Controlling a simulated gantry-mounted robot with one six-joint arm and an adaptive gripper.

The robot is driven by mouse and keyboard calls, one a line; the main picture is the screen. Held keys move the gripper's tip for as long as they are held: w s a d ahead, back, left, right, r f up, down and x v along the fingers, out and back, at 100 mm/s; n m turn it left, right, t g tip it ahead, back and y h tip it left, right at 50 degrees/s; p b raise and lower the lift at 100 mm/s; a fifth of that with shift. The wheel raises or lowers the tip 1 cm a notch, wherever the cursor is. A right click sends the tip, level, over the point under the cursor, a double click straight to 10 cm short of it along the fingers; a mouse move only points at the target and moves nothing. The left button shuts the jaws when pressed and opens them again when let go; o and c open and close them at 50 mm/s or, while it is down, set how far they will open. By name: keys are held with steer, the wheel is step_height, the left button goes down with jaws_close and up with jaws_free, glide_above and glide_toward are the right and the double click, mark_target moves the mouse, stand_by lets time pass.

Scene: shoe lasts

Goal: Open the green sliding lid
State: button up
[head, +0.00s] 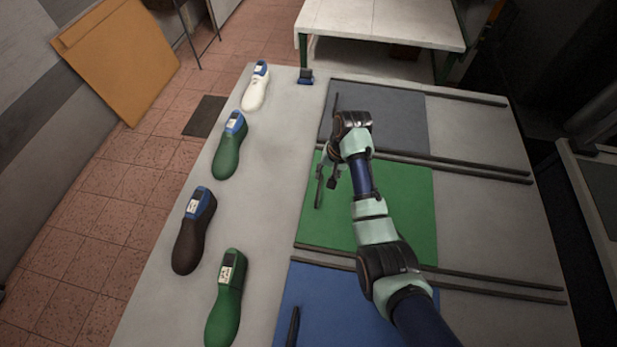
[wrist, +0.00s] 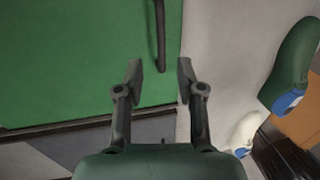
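The green sliding lid (head: 400,200) is a flat panel in the middle of the table, between dark rails. Its dark bar handle (head: 319,190) stands near the panel's left edge. My gripper (head: 327,172) is over the left part of the green lid, close to the handle. Whether a finger touches the handle I cannot tell.
A grey lid (head: 400,120) lies behind and a blue lid (head: 335,305) in front, each with a dark handle. Shoe lasts, white (head: 256,92), green (head: 228,155), dark brown (head: 190,240) and green (head: 224,310), line the table's left side. Bare table lies right of the lids.

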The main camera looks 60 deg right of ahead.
mark_target(320, 188)
steer(key=f, duration=0.2)
steer(key=f+b, duration=0.1)
steer(key=f, duration=0.1)
steer(key=w+f, duration=0.1)
steer(key=f, duration=0.1)
steer(key=shift+a+b, duration=0.25)
steer(key=shift+b, duration=0.1)
steer(key=shift+w+f, duration=0.25)
steer(key=shift+f, duration=0.3)
jaws_close()
